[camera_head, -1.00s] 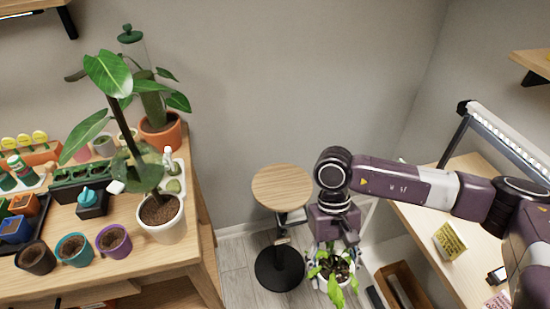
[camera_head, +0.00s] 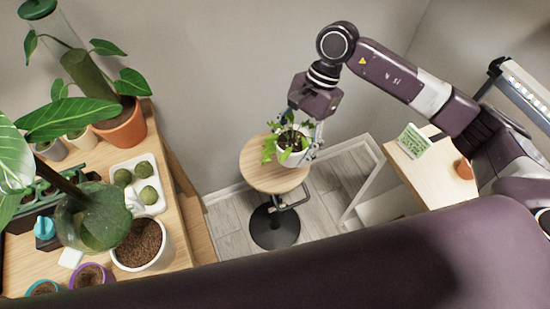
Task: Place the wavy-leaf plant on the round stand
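The wavy-leaf plant (camera_head: 272,150) has bright green leaves and sits upright in a small white pot (camera_head: 293,159). My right gripper (camera_head: 312,146) points down and is shut on the pot at its right side; leaves and pot hide part of the fingers. The round stand (camera_head: 258,181) has a light wooden top, a dark post and a round black base. The pot appears over the right part of the stand's top. I cannot tell whether it touches the wood. My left gripper is not in view.
Another table (camera_head: 420,176) with a green card (camera_head: 413,141) is at right. A large purple arm link of mine covers the bottom.

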